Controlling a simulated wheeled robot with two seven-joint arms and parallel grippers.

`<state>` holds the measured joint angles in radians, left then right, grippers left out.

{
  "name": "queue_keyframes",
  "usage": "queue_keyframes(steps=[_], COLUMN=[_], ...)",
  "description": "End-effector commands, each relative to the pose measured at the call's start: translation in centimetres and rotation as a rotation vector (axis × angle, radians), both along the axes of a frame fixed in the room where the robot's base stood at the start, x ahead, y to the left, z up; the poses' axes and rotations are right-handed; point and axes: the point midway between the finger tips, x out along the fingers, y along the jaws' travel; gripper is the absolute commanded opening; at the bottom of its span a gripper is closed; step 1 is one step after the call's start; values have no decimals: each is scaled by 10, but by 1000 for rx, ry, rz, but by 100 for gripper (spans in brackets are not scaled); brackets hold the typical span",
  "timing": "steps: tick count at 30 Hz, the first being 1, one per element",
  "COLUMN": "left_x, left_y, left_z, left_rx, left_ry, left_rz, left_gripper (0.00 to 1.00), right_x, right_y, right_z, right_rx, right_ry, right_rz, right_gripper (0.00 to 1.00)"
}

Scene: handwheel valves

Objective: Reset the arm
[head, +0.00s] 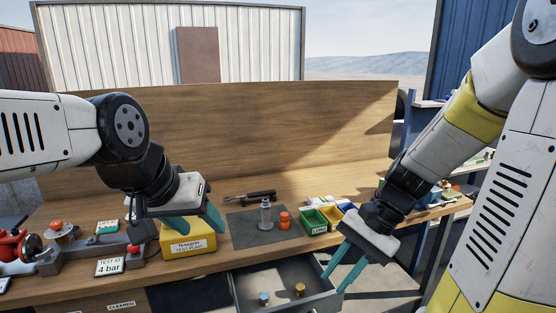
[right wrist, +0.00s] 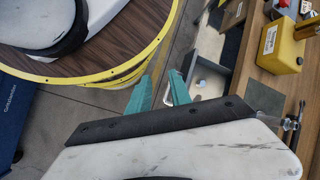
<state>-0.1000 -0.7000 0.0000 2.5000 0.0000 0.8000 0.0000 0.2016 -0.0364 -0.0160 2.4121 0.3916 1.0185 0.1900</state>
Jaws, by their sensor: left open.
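My left gripper (head: 203,231) is at the left-middle in the head view, in front of and above the yellow test pump box (head: 190,242). Its two teal fingers are apart, and I see nothing held between them. My right gripper (head: 332,284) points down near the right end of the open drawer (head: 262,277). Its teal fingers are also apart and empty; the right wrist view shows them too (right wrist: 160,76), with a clear gap. Both arms are bent and reach toward the bench from either side.
The wooden bench (head: 240,237) carries a dark mat (head: 246,229) with a silver fitting (head: 265,214) and orange part (head: 284,219). Green bin (head: 313,219) stands right. A red valve (head: 12,245) and a "TEST AT 4 bar" sign (head: 109,267) are left. Small parts lie in the drawer.

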Motion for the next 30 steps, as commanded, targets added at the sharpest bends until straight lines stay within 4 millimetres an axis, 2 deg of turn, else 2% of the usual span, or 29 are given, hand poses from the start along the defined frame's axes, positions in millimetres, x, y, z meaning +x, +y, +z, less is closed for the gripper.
queue_keyframes(steps=[1,9,15,20,30], left_x=[0,0,0,0,0], left_y=[0,0,0,0,0], left_z=[0,0,0,0,0], left_rx=[0,0,0,0,0], left_ry=[0,0,0,0,0], left_rz=[0,0,0,0,0], left_gripper=[54,54,54,54,54], right_x=[0,-2,-5,-7,-7], right_y=[-1,-13,-19,-20,-20], right_z=[15,82,119,128,129], right_rx=[-50,-297,-418,-451,-452], right_ry=[-104,-591,-825,-887,-888], right_rz=[64,361,483,514,514], right_gripper=[25,25,25,25,25])
